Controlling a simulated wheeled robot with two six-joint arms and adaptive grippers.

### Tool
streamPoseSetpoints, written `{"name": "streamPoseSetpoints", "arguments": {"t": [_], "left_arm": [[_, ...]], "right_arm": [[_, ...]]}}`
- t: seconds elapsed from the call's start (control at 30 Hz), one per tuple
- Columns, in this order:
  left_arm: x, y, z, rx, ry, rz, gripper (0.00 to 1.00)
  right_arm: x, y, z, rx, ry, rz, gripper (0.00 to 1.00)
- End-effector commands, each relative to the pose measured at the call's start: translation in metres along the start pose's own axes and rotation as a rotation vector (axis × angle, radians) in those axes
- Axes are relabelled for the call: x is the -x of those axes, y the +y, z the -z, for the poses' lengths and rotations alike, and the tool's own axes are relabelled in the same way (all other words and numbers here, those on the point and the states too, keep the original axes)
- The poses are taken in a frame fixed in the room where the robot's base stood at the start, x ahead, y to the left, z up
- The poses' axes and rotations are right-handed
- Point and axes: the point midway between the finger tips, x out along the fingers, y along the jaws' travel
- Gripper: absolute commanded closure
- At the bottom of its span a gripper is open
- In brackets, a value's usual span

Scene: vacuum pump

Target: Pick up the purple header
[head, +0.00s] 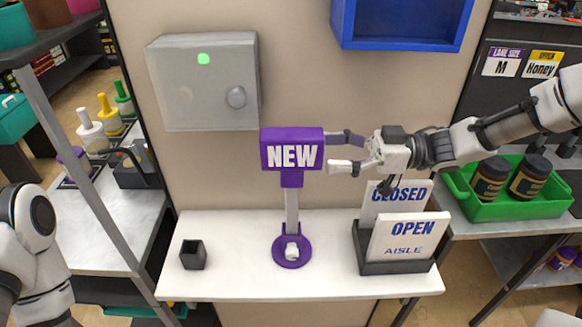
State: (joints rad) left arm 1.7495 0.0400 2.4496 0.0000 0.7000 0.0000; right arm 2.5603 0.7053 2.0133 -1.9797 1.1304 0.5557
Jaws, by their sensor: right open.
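The purple header (292,149) carries the word NEW in white. It sits upright on top of a pale post (291,208) with a round purple base (292,262), on the white table. My right gripper (331,152) comes in from the right, just beside the header's right edge. Its two fingers are spread apart, one above the other, with nothing between them. I cannot tell whether the fingertips touch the header. Part of my left arm shows at the lower left, but its gripper is out of view.
The white table (225,275) also holds a small dark cup (193,254) and a dark holder (397,266) with CLOSED (400,195) and OPEN (406,236) signs. A grey box (204,82) and a blue box (402,22) are on the wall behind. A green tray (510,201) with dark jars stands right.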

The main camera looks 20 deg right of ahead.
Motion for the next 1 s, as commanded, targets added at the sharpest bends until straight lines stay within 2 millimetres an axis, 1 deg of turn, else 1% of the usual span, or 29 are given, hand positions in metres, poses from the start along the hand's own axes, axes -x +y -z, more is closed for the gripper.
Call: {"name": "streamPoseSetpoints", "arguments": {"t": [0.03,0.07,0.37,0.47,0.5,0.6,0.67,0.83,0.87,0.9,0.97,1.0], "left_arm": [[-0.009,0.0,0.0,0.0,0.0,0.0,0.6],[-0.008,0.0,0.0,0.0,0.0,0.0,0.6],[0.005,0.0,0.0,0.0,0.0,0.0,0.6],[0.015,0.0,0.0,0.0,0.0,0.0,0.6],[0.017,0.0,0.0,0.0,0.0,0.0,0.6],[0.018,0.0,0.0,0.0,0.0,0.0,0.6],[0.018,0.0,0.0,0.0,0.0,0.0,0.6],[0.017,0.0,0.0,0.0,0.0,0.0,0.6],[0.017,0.0,0.0,0.0,0.0,0.0,0.6],[0.017,0.0,0.0,0.0,0.0,0.0,0.6],[0.017,0.0,0.0,0.0,0.0,0.0,0.6],[0.017,0.0,0.0,0.0,0.0,0.0,0.6]], "right_arm": [[-0.001,0.0,-0.009,0.0,0.0,0.001,0.27],[-0.002,0.0,-0.008,0.0,-0.001,0.001,0.27],[-0.038,0.002,-0.003,-0.002,-0.004,0.003,0.27],[-0.056,0.005,-0.001,-0.002,-0.007,0.005,0.27],[-0.063,0.005,-0.002,-0.003,-0.006,0.005,0.27],[-0.076,0.005,-0.003,-0.001,-0.003,0.002,0.27],[-0.078,0.006,-0.004,-0.001,-0.001,0.002,0.27],[-0.078,0.006,-0.005,0.0,0.001,0.0,0.27],[-0.078,0.006,-0.005,0.0,0.001,0.0,0.34],[-0.078,0.006,-0.005,0.0,0.001,0.0,0.48],[-0.078,0.006,-0.005,0.0,0.001,0.0,0.7],[-0.078,0.006,-0.005,0.0,0.0,0.0,0.84]]}}
